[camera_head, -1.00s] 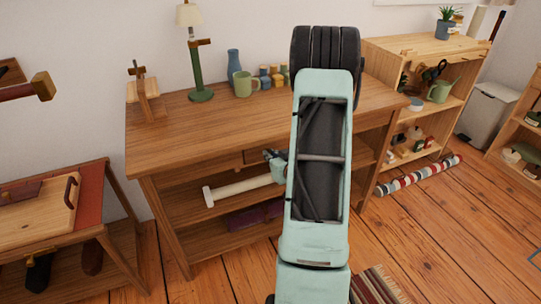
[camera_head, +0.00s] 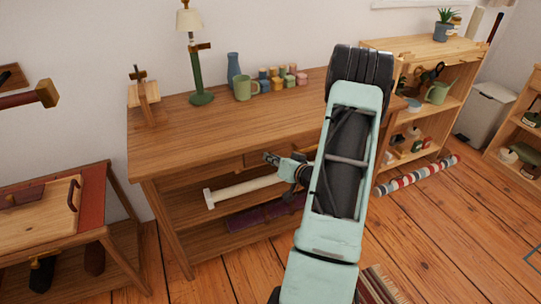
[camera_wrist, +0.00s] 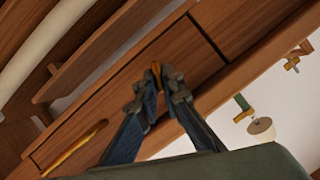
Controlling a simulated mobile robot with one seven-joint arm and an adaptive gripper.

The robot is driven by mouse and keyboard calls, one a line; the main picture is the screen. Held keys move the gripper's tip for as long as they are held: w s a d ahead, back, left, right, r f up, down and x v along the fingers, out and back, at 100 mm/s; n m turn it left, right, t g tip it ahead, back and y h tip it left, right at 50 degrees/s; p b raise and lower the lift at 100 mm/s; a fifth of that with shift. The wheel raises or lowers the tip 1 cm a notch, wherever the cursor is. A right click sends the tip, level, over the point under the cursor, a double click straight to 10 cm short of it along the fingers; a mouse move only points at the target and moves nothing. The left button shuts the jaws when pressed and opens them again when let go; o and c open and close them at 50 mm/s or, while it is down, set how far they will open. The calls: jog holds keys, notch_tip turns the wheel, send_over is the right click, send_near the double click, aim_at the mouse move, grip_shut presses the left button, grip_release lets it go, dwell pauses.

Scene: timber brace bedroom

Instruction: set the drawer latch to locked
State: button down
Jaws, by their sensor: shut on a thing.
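The drawer (camera_head: 257,160) is set under the top of the wooden desk; its front looks closed. In the wrist view the drawer front (camera_wrist: 185,62) runs diagonally, with a yellow bar-like pull (camera_wrist: 75,150) at lower left. My gripper (camera_head: 268,157) is at the drawer front. In the wrist view my gripper (camera_wrist: 157,82) has its fingertips closed around a small orange-brown piece, the latch (camera_wrist: 156,68). Most of the latch is hidden by the fingers, so I cannot tell its setting. In the head view the latch is too small to make out.
The desk top (camera_head: 200,125) holds a green lamp (camera_head: 195,70), a blue vase (camera_head: 233,68), a green mug (camera_head: 243,87) and several small jars. A white roll (camera_head: 240,191) lies on the shelf below the drawer. Shelving (camera_head: 425,115) stands to the right.

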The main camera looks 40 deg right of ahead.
jog(key=shift+d+f+m+t+y, duration=0.15)
jog(key=shift+m+t+y, duration=0.5)
jog(key=shift+m, duration=1)
jog(key=shift+d+f+m+t+y, duration=0.15)
jog(key=shift+m+t+y, duration=0.45)
jog(key=shift+m, duration=1)
jog(key=shift+f+m+t+y, duration=0.2)
jog(key=shift+m+t+y, duration=0.4)
jog(key=shift+m, duration=1.05)
jog(key=c, duration=2.1)
grip_release()
jog(key=shift+s, duration=0.1)
